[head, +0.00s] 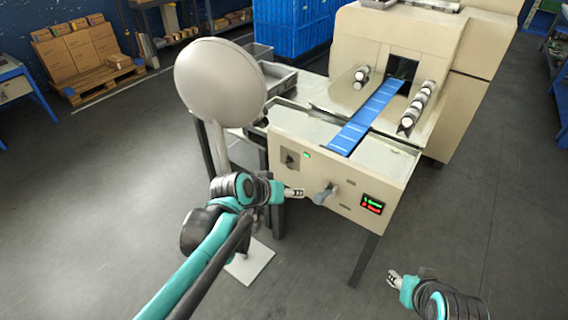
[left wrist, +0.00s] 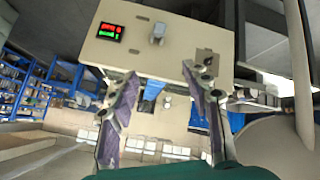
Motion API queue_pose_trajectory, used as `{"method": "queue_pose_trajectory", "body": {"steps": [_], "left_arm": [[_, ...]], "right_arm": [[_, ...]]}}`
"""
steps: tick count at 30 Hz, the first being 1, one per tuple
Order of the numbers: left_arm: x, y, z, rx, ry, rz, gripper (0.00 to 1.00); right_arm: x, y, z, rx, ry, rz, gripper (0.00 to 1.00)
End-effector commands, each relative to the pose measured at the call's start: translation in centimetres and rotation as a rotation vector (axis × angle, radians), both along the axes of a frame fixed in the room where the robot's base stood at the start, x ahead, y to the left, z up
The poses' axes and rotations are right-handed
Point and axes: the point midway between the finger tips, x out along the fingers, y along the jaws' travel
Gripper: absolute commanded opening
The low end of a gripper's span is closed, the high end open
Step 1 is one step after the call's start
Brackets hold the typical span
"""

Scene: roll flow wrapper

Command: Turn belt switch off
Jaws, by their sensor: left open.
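No readable label shows which control is the belt switch. My left gripper (head: 294,192) is just left of the grey handle in the head view. In the left wrist view, its fingers (left wrist: 160,88) are spread and empty, with the panel beyond, showing the handle (left wrist: 157,33), the switch (left wrist: 207,58) and the display (left wrist: 110,32). My right gripper (head: 394,279) is low at right, away from the panel; its opening is unclear.
A blue belt (head: 368,115) runs into the machine above the panel. A pale round disc on a post (head: 220,82) stands left of the panel, close to my left arm. Grey trays (head: 270,78) sit on a table behind it. The floor at right is clear.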

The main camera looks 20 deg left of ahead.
Motion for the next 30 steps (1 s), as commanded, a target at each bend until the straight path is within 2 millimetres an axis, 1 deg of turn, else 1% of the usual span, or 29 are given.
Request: {"method": "queue_pose_trajectory", "body": {"steps": [1,2,3,5,6,8,9,11,12,15,17,18,20,22,24,27,30], "left_arm": [[2.6,0.1,0.0,-0.043,-0.019,0.008,0.48],[3.9,0.1,-0.1,-0.068,-0.03,0.009,0.48],[5.7,0.1,-0.2,-0.103,-0.046,0.013,0.48],[8.4,0.4,-0.6,-0.154,-0.073,0.02,0.48],[10.0,0.6,-0.9,-0.189,-0.092,0.026,0.48],[12.5,1.0,-1.7,-0.238,-0.119,0.035,0.48],[14.1,1.4,-2.2,-0.271,-0.139,0.041,0.48],[16.3,2.0,-3.2,-0.32,-0.169,0.052,0.48],[17.7,2.5,-4.0,-0.351,-0.189,0.06,0.48],[20.7,3.9,-6.2,-0.43,-0.243,0.084,0.48],[22.3,4.9,-7.7,-0.476,-0.276,0.1,0.48],[23.2,5.5,-8.9,-0.508,-0.298,0.111,0.48],[24.3,6.7,-10.6,-0.552,-0.333,0.13,0.48],[25.2,8.0,-12.9,-0.602,-0.373,0.151,0.48],[25.7,9.3,-15.1,-0.65,-0.411,0.174,0.48],[25.8,10.8,-17.9,-0.708,-0.46,0.202,0.48],[25.5,11.9,-19.9,-0.748,-0.494,0.225,0.48]], "right_arm": [[0.0,0.0,0.2,0.0,0.0,0.0,0.4],[0.0,0.0,0.2,0.0,0.0,0.0,0.4],[0.0,0.0,0.3,0.0,0.0,0.0,0.4],[0.0,0.0,0.4,0.0,0.0,0.0,0.4],[0.0,0.0,0.5,0.0,0.0,0.0,0.4],[0.0,0.0,0.6,0.0,0.0,0.0,0.4],[0.0,0.0,0.6,0.0,0.0,0.0,0.4],[0.0,0.0,0.7,0.0,0.0,0.0,0.4],[0.0,0.0,0.8,0.0,0.0,0.0,0.4],[0.0,0.0,1.0,0.0,0.0,0.0,0.4],[0.0,0.0,1.1,0.0,0.0,0.0,0.4],[0.0,0.0,1.1,0.0,0.0,0.0,0.4],[0.0,0.0,1.2,0.0,0.0,0.0,0.4],[0.0,0.0,1.4,0.0,0.0,0.0,0.4],[0.0,0.0,1.5,0.0,0.0,0.0,0.4],[0.0,0.0,1.6,0.0,0.0,0.0,0.4],[0.0,0.0,1.7,0.0,0.0,0.0,0.4]]}}
